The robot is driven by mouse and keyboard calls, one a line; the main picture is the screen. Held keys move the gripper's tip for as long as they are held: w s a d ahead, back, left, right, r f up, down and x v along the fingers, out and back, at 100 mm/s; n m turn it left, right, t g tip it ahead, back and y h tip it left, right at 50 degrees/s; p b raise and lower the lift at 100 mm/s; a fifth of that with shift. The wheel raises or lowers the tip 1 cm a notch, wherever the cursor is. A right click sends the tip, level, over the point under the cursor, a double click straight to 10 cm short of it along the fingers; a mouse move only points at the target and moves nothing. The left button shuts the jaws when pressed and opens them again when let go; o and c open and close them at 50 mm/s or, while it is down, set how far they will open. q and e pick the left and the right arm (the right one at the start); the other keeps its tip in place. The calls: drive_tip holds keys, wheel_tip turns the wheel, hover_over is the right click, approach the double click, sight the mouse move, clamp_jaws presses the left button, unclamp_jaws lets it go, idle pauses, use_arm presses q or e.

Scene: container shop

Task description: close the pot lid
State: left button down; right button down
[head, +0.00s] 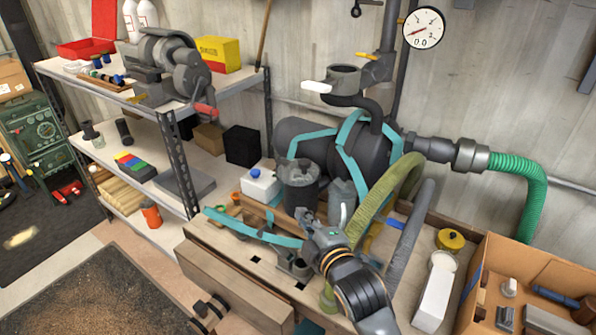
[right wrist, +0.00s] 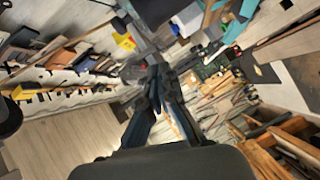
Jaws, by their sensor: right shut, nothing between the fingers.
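A dark cylindrical pot (head: 301,190) stands on the bench in front of the large grey tank. Its top shows from above, but I cannot tell for sure whether a separate lid sits on it. A smaller open cup-like metal ring (head: 345,80) with a white handle is fixed to the pipe above the tank. My right gripper (head: 306,216) is in front of the dark pot, low over the bench, shut and empty. In the right wrist view its dark fingers (right wrist: 162,82) are together, with no lid between them. My left gripper is out of view.
A white jug with a blue cap (head: 260,187) is left of the pot. A grey tapered container (head: 342,198) and curved hoses (head: 386,205) are to its right. A cardboard box (head: 520,262) and white carton (head: 435,292) occupy the right. Shelving (head: 180,150) stands left.

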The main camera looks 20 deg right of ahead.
sight(299, 171)
drive_tip(key=shift+n+t, duration=0.7)
drive_tip(key=shift+n, duration=0.2)
drive_tip(key=w+d+r+p, duration=0.1)
drive_tip(key=w, duration=0.3)
drive_tip(key=w+d+r+p, duration=0.1)
drive_tip(key=w+p, duration=0.1)
drive_tip(key=w, duration=0.2)
drive_tip(key=w+d+r+p, duration=0.1)
drive_tip(key=w, duration=0.3)
drive_tip(key=shift+w, duration=0.15)
drive_tip(key=shift+a, duration=0.15)
